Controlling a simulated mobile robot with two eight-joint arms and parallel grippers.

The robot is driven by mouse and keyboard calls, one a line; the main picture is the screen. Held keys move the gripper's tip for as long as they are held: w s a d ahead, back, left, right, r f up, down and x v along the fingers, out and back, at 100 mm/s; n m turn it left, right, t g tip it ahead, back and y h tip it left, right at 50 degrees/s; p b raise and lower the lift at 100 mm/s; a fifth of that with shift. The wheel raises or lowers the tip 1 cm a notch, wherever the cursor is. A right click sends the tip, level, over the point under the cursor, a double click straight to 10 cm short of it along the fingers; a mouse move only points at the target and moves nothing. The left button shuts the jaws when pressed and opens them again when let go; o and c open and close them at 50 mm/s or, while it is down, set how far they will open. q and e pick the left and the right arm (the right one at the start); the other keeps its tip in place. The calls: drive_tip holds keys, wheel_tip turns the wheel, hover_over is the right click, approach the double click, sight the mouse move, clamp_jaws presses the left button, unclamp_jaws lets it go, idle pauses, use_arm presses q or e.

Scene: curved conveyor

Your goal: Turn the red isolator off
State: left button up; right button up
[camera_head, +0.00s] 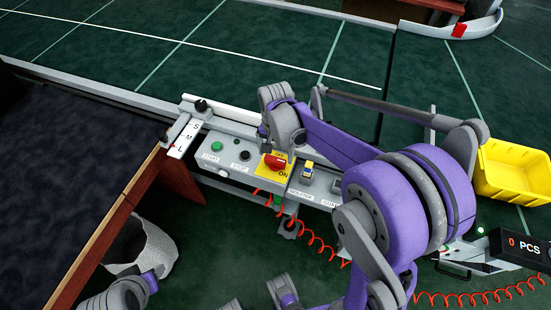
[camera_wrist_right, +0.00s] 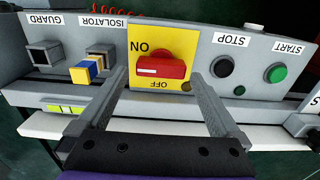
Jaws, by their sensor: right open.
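The red isolator knob (camera_head: 274,162) sits on a yellow plate marked ON and OFF on the grey control panel. In the right wrist view the red knob (camera_wrist_right: 161,68) lies lengthwise along the panel, with a white line on its left half. My right gripper (camera_head: 281,140) is over the plate. In the wrist view its two fingers (camera_wrist_right: 165,105) are apart, on either side of the lower plate, with nothing between them; contact with the knob cannot be made out. Grey and purple parts of mine show at the bottom of the head view, but left fingers cannot be made out.
Green START (camera_head: 216,146) and black STOP (camera_head: 244,155) buttons are left of the knob. A blue and yellow plug (camera_head: 307,171) is close on its right. The green conveyor (camera_head: 240,45) runs behind. A yellow bin (camera_head: 515,170) stands right. A dark table (camera_head: 70,150) is left.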

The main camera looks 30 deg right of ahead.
sight(275, 159)
drive_tip(key=shift+w+f, duration=0.1)
drive_tip(key=shift+f, duration=1.6)
drive_tip(key=c, duration=1.1)
